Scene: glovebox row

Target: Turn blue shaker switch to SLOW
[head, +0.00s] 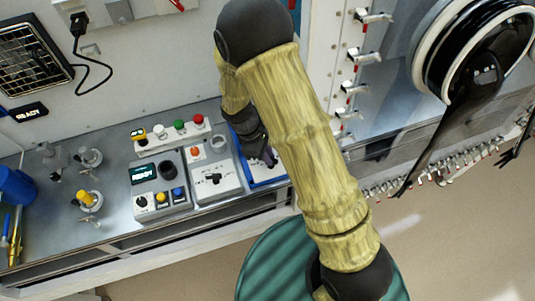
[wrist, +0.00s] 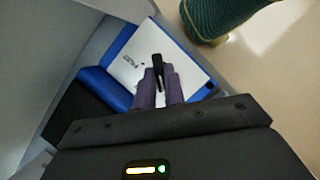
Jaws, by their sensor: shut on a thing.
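The blue shaker (wrist: 97,80) shows in the wrist view as a blue body with a white top panel (wrist: 185,70). In the head view the shaker (head: 266,183) is partly hidden behind my arm. Its switch (wrist: 157,62) is a small black lever on the white panel. My gripper (wrist: 159,86) has purple fingers closed on this switch; the gripper also shows in the head view (head: 269,158) above the shaker. Small dark marks (wrist: 130,62) lie on the panel left of the switch, too small to read. The switch's set position cannot be told.
A grey box with a black knob (head: 213,179) and an orange button stands left of the shaker. A button strip (head: 172,133) lies behind. A green ribbed round thing (head: 262,262) stands below the bench edge.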

